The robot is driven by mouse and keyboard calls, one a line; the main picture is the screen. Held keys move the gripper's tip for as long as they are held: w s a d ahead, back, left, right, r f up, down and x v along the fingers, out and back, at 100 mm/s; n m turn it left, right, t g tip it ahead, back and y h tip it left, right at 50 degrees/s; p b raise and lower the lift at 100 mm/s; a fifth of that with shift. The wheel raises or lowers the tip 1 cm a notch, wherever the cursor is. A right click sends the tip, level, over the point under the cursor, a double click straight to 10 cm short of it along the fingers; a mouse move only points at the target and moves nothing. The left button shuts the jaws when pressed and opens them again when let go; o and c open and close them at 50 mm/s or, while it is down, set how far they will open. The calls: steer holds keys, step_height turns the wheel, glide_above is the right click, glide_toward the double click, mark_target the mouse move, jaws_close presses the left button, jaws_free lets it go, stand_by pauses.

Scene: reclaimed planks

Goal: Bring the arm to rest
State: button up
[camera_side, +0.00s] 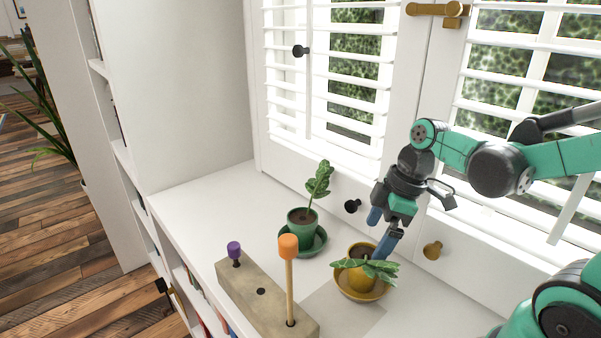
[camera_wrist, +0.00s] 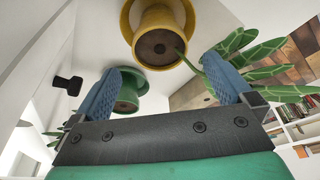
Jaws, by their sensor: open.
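My gripper (camera_side: 382,232) hangs above the white sill, next to the yellow pot (camera_side: 355,277) with its drooping leafy plant. Its two blue fingers are spread, and I see nothing held between them. In the wrist view the fingers of my gripper (camera_wrist: 166,85) stand apart, with the yellow pot (camera_wrist: 137,38) and its dark soil ahead of them. The plant's leaves (camera_wrist: 262,58) pass close by or behind the right finger; I cannot tell whether they touch. My teal arm reaches in from the right.
A green pot (camera_side: 295,226) with an upright plant stands on a green saucer behind the yellow pot. A wooden block (camera_side: 258,305) holds an orange-topped peg (camera_side: 289,247) and a purple-topped peg (camera_side: 234,249). White shutters (camera_side: 400,110) with knobs rise close behind my arm.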

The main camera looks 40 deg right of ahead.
mark_target(365, 258)
steer(key=shift+w+a+r+m+t+h, duration=0.1)
steer(key=shift+a+r+m+t+h, duration=0.25)
steer(key=shift+m, duration=0.35)
steer(key=a+r+m+t, duration=0.1)
steer(key=m, duration=0.1)
steer(key=m+t+h, duration=0.1)
steer(key=m, duration=0.1)
steer(key=w+a+r+m+t, duration=0.1)
steer(key=shift+w+a+r+m, duration=0.1)
steer(key=shift+a+r+m, duration=0.2)
steer(key=shift+r+m, duration=0.1)
steer(key=shift+w+a+r+m+t+h, duration=0.2)
steer(key=shift+r+m+t+h, duration=0.1)
steer(key=shift+m+t, duration=0.3)
steer(key=shift+f, duration=0.1)
steer(key=shift+s+d+f+g, duration=0.1)
steer(key=shift+d+f+g, duration=0.15)
steer(key=shift+d+g, duration=0.1)
steer(key=d+f+n+g, duration=0.1)
steer(key=s+d+f+n+g+y, duration=0.1)
steer(key=f+n, duration=0.1)
steer(key=shift+s+d+g, duration=0.1)
steer(key=shift+g, duration=0.3)
steer(key=shift+s+d+f+n+g, duration=0.25)
steer(key=shift+f+n+g, duration=0.2)
steer(key=shift+n, duration=0.25)
steer(key=shift+x, duration=2.8)
